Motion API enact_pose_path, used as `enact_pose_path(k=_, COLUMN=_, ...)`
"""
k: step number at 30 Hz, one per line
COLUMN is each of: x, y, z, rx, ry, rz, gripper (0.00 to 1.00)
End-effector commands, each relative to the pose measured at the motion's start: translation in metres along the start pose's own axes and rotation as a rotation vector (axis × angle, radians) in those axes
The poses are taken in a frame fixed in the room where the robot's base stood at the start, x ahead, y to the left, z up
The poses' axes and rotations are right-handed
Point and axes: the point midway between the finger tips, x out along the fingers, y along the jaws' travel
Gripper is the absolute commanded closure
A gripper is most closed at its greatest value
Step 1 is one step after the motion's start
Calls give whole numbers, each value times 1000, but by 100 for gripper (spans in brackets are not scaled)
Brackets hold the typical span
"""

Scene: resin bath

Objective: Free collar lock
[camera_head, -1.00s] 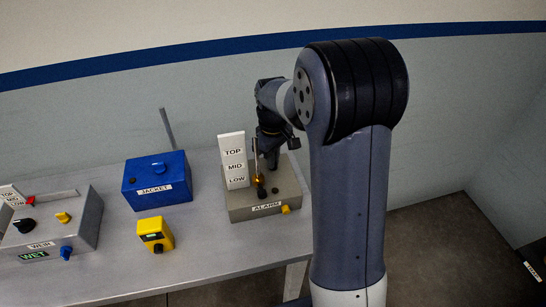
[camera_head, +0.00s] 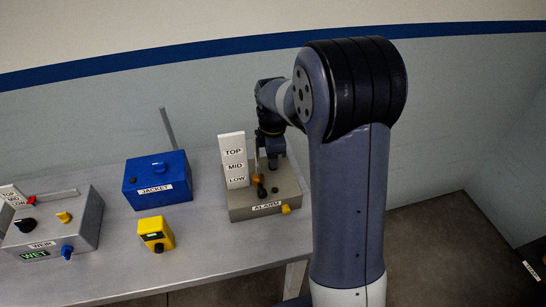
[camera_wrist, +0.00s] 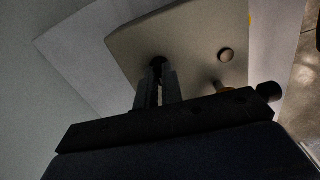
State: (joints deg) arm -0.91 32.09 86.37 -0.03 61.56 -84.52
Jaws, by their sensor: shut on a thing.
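The grey ALARM box (camera_head: 240,210) stands on the bench and shows in the wrist view (camera_wrist: 200,45). My gripper (camera_wrist: 157,78) points down at its top, with its fingers closed around a small dark part (camera_wrist: 157,62). That part is mostly hidden between the fingers, and I cannot tell whether it is the collar lock. In the head view my gripper (camera_head: 274,168) is over the back of the box. Beside it are an amber post (camera_head: 257,179), a black knob (camera_head: 261,191) and a small dark button (camera_head: 275,190). A yellow knob (camera_head: 285,209) is on the front face.
A white TOP/MID/LOW plate (camera_head: 233,160) stands upright close to the gripper's left. A blue JACKET box (camera_head: 157,180), a yellow device (camera_head: 155,233) and the grey WEIR box (camera_head: 85,232) are farther left. Bare bench (camera_head: 205,260) lies in front of the ALARM box.

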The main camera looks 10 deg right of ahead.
Motion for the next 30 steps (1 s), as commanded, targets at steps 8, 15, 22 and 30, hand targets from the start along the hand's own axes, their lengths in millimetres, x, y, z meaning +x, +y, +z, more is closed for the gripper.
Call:
enact_pose_path(k=8, x=-1, y=1, z=0, rx=-81, ry=1, rz=3, gripper=100)
enact_pose_path(k=15, x=-1, y=1, z=0, rx=-97, ry=1, rz=3, gripper=100)
enact_pose_path(k=22, x=-1, y=1, z=0, rx=-96, ry=1, rz=3, gripper=100)
enact_pose_path(k=30, x=0, y=0, z=0, rx=-95, ry=1, rz=2, gripper=73)
